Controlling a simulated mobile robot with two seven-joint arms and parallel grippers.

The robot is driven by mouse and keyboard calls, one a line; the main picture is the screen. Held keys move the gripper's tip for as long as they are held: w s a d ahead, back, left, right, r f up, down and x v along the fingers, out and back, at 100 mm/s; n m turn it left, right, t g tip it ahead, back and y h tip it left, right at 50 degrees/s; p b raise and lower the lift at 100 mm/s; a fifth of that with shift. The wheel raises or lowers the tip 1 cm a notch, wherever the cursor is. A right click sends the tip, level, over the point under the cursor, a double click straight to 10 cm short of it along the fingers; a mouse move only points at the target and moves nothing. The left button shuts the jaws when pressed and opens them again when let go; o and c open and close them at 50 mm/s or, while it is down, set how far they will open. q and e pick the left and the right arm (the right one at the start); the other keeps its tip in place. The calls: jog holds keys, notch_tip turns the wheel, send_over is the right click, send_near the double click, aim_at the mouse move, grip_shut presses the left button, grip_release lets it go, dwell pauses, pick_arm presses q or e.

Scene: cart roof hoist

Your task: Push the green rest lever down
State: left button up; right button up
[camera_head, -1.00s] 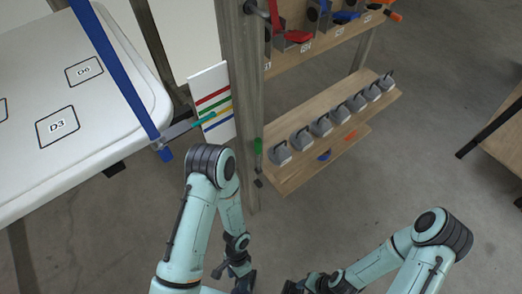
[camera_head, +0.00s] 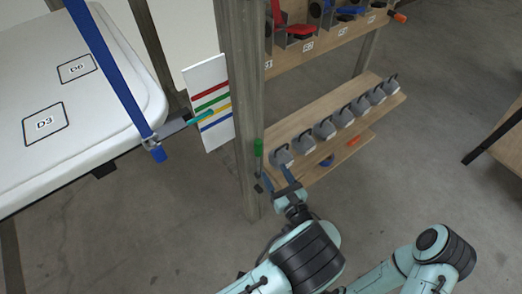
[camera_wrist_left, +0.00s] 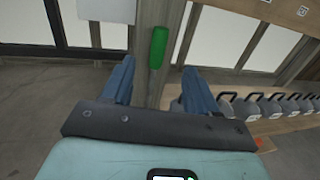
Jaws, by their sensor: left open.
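The green rest lever (camera_head: 258,147) is a short green handle pointing up, on the side of the grey wooden post (camera_head: 240,100). My left gripper (camera_head: 276,178) is open and empty, just below and to the right of the lever in the head view. In the left wrist view, the green handle (camera_wrist_left: 158,47) stands between the lines of the two blue fingers (camera_wrist_left: 157,77), a little beyond their tips. No contact with it shows. My right arm is at the lower right; its gripper is hidden behind my left arm or out of frame.
A wooden shelf (camera_head: 310,120) with several grey weights (camera_head: 325,128) stands right of the post. A white board with coloured stripes (camera_head: 210,105) is left of it, beside a white cart roof (camera_head: 95,120) with a blue bar (camera_head: 105,60).

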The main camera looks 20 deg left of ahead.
aim_at(260, 149)
pick_arm(q)
jog(key=x, duration=1)
jog(key=shift+w+a, duration=0.15)
jog(key=shift+a, duration=0.05)
grip_shut()
